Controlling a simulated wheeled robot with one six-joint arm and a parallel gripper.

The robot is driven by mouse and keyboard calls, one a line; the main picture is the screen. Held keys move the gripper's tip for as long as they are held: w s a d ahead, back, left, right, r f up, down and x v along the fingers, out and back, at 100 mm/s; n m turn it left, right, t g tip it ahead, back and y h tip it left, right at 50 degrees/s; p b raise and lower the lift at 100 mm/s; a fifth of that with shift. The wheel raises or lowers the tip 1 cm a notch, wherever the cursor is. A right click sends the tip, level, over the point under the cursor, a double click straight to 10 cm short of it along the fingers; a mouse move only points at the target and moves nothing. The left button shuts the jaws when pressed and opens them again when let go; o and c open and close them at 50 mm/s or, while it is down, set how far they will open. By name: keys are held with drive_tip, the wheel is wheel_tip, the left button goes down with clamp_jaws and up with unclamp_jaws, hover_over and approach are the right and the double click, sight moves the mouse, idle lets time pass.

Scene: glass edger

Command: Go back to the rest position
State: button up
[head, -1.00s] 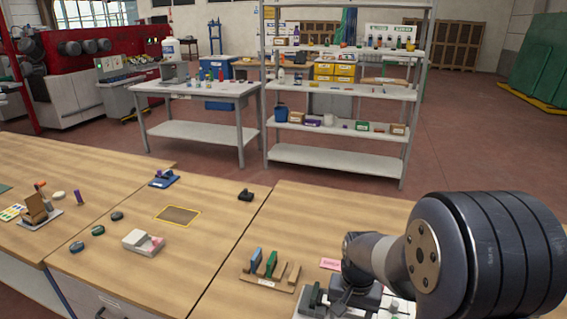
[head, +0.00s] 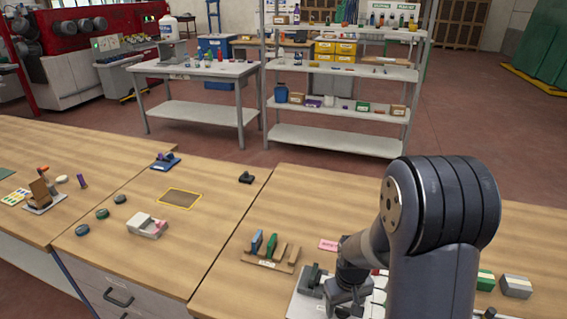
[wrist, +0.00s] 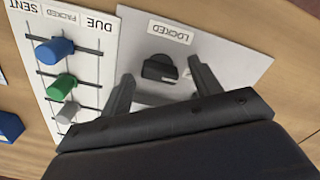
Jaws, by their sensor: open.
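My gripper (wrist: 163,88) is open in the wrist view, with its two dark fingers apart and nothing held. A black knob (wrist: 160,69) on a white plate (wrist: 230,50) labelled LOCKED shows just beyond the fingertips, between them in the picture. I cannot tell whether the fingers touch the plate. In the head view my arm comes down at the right front of the bench (head: 225,285), and its links partly hide the gripper and the plate there.
A white board (wrist: 85,75) with blue, green and grey sliders lies beside the plate. A wooden rack (head: 270,263) with blue and green tools stands left of my arm. Green (head: 486,281) and grey (head: 515,287) blocks lie right. The bench's middle has free room.

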drive_tip(key=n+p, duration=0.1)
drive_tip(key=n, duration=0.2)
drive_tip(key=shift+r, duration=0.15)
wheel_tip(320, 180, up, 10)
drive_tip(key=s+b, duration=0.1)
drive_tip(key=shift+s+r, duration=0.25)
drive_tip(key=shift+s+a, duration=0.1)
idle(0.3)
